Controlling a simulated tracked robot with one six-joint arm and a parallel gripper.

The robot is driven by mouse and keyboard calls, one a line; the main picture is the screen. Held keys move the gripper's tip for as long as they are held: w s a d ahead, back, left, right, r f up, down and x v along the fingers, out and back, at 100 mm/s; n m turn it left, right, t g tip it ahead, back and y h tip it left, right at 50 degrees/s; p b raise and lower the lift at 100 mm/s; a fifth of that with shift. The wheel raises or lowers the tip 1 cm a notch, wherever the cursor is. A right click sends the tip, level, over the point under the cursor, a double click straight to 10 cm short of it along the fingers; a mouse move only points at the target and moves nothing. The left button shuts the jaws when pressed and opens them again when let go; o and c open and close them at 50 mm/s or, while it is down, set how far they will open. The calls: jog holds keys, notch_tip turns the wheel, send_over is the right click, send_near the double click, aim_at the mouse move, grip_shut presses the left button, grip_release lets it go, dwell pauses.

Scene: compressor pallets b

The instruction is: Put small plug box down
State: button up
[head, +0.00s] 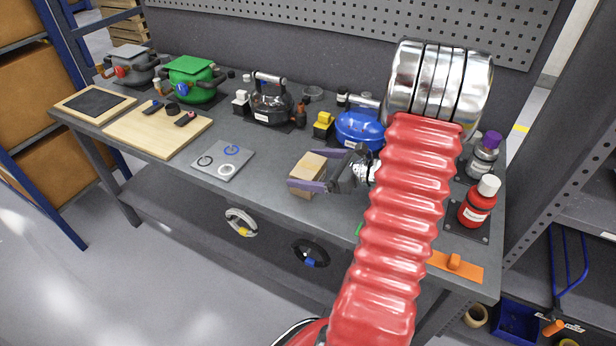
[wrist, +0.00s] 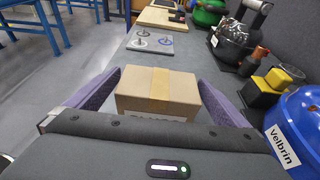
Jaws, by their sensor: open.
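The small plug box (head: 309,170) is a tan cardboard box with a paler tape strip, near the front edge of the grey workbench. In the wrist view the box (wrist: 158,92) sits between the two purple fingers of my gripper (wrist: 160,90). The fingers are open, with a visible gap on the left side and a narrower one on the right. In the head view my gripper (head: 312,172) reaches in from the right, with fingers on either side of the box. The box appears to rest on the bench; its underside is hidden.
A blue compressor (head: 360,130) labelled Velbrin and a yellow block (head: 323,124) stand behind the box. A grey plate with rings (head: 223,160) lies to its left. Red (head: 478,200) and grey bottles stand at the right. Bare bench lies between plate and box.

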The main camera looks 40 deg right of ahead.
aim_at(298, 167)
jog(key=x, duration=0.4)
jog(key=shift+f, duration=0.2)
dwell(0.3)
jog(key=c, duration=1.2)
jog(key=shift+r, duration=0.15)
jog(key=shift+r, duration=4.9)
